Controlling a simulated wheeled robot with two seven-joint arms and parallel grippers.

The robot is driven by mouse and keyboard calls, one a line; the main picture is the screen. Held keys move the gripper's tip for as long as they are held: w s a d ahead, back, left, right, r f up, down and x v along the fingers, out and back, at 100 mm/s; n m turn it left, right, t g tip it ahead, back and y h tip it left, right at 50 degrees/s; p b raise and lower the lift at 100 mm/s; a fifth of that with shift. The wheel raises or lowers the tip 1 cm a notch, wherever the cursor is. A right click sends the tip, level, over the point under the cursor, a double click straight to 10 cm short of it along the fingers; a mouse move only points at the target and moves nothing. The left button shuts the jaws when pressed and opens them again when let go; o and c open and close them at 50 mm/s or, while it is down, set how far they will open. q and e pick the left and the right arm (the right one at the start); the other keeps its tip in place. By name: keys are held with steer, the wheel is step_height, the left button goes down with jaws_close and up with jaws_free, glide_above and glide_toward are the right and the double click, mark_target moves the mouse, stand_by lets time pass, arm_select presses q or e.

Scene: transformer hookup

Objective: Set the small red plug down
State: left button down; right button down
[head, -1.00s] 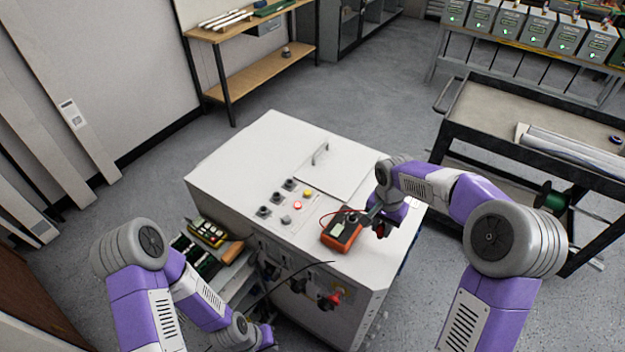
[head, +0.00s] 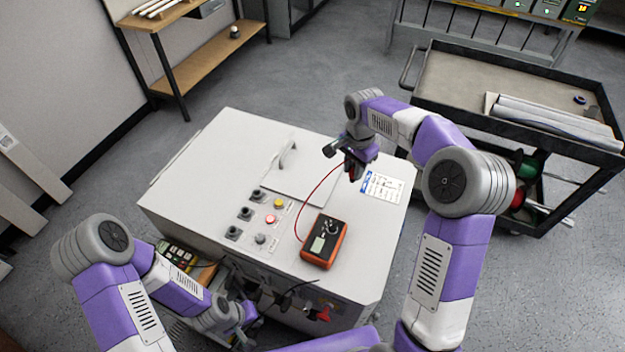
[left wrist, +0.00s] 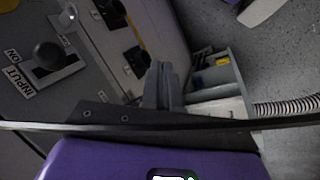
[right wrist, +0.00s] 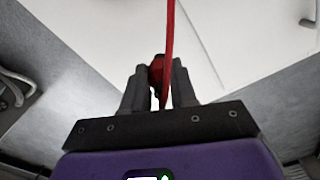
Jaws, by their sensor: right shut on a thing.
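The small red plug (right wrist: 157,70) is held between the fingertips of my right gripper (right wrist: 158,80). In the head view, my right gripper (head: 350,168) is over the cabinet's white top, right of the hinged lid. A red lead (head: 316,190) runs from the plug to the orange meter (head: 323,241), which lies on the top near its front. My left gripper (left wrist: 163,85) has its fingers together low beside the cabinet's front; nothing shows between them. A black cable (left wrist: 60,124) crosses close to the left wrist camera.
The white cabinet top (head: 200,165) carries a handled lid (head: 290,172), several knobs and buttons (head: 262,215), and a paper label (head: 382,186). Free white surface lies around the meter. A black cart (head: 520,105) stands to the right. A drawer with tools (head: 180,255) sits at the lower left.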

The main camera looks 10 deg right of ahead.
step_height(320, 180, down, 10)
steer(key=shift+r+b, duration=0.25)
steer(key=shift+b, duration=0.7)
steer(key=shift+w+f, duration=0.15)
steer(key=shift+f, duration=0.2)
steer(key=shift+f, duration=0.1)
steer(key=c, duration=0.9)
jaws_free()
